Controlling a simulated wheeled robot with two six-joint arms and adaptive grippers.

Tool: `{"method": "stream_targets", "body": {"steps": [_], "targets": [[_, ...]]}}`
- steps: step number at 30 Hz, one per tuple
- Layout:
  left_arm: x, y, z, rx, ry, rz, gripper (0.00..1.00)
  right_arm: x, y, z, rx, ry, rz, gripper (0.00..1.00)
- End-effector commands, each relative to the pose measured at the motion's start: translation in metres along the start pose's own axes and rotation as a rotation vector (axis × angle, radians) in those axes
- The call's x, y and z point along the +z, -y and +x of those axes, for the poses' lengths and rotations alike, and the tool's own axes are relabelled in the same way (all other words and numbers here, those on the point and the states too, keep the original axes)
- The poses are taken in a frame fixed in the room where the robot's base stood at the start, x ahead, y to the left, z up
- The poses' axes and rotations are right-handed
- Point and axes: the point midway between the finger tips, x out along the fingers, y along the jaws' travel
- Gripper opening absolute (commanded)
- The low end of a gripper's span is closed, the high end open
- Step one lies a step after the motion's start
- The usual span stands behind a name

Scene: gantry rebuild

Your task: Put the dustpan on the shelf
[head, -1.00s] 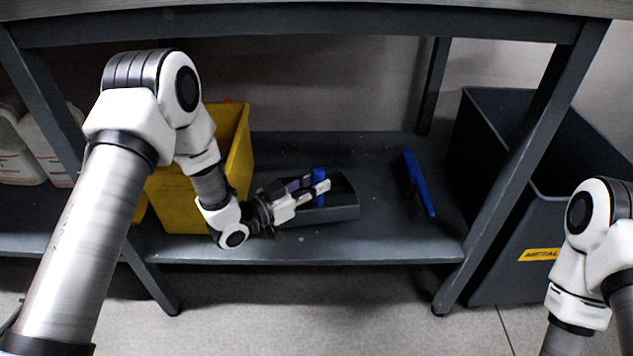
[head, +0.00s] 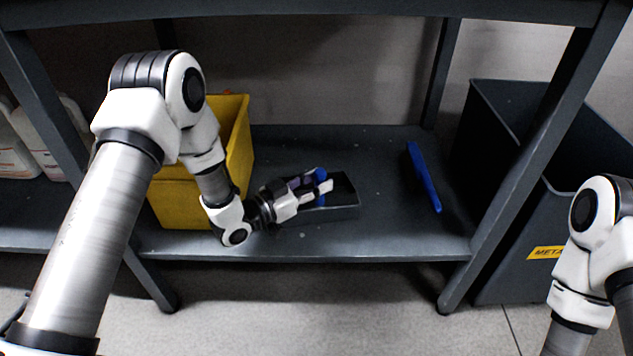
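The dustpan is a dark grey tray-like pan (head: 345,199) with an upright blue part (head: 321,200). It is on the lower grey shelf (head: 390,238), right of the yellow bin. My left gripper (head: 322,181) reaches in from the left over the pan. Its white fingertips are at the blue part and cover some of it. Whether the fingers grip it I cannot tell. The pan's left side is hidden behind the gripper. My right arm shows at the right edge, but its gripper is out of view.
A yellow bin (head: 180,204) stands close behind my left forearm. A narrow blue object (head: 424,178) lies to the right on the shelf, with bare shelf around it. A grey bin (head: 512,235) stands beyond the right table leg. White jugs (head: 15,150) stand at far left.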

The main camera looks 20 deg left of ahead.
Motion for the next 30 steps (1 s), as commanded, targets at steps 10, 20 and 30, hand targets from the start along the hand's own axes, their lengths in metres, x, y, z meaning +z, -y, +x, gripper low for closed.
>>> {"method": "stream_targets", "body": {"steps": [10,20,30], "targets": [[0.002,0.000,-0.002,-0.001,0.004,-0.002,0.53,0.000,0.000,0.000,0.000,0.000,0.000,0.46],[0.000,0.002,-0.068,-0.008,0.000,-0.007,0.53,0.000,0.000,0.000,0.000,0.000,0.000,0.46],[0.000,0.000,-0.119,-0.001,0.000,-0.001,0.53,0.000,0.000,0.000,0.000,0.000,0.000,0.46]]}}
